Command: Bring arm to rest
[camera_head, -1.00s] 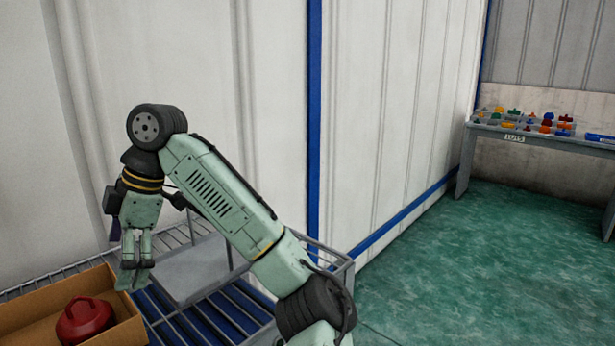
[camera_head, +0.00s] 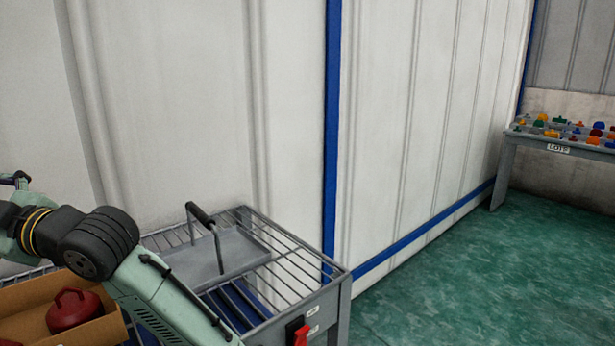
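My arm (camera_head: 150,290) is folded low at the left, its links running from the bottom edge up to a black joint and a wrist with yellow rings. The wrist points to the left edge of the picture. My gripper's fingers are cut off by that edge, so whether they are open or shut does not show. A small dark and green part shows above the wrist at the edge; I cannot tell what it is.
A cardboard box (camera_head: 20,297) holding a red part (camera_head: 74,309) is close by my arm. A grey tray (camera_head: 240,250) with a black handle sits on a metal rack (camera_head: 285,240). A table (camera_head: 530,135) with colourful parts stands far right. Green floor is clear.

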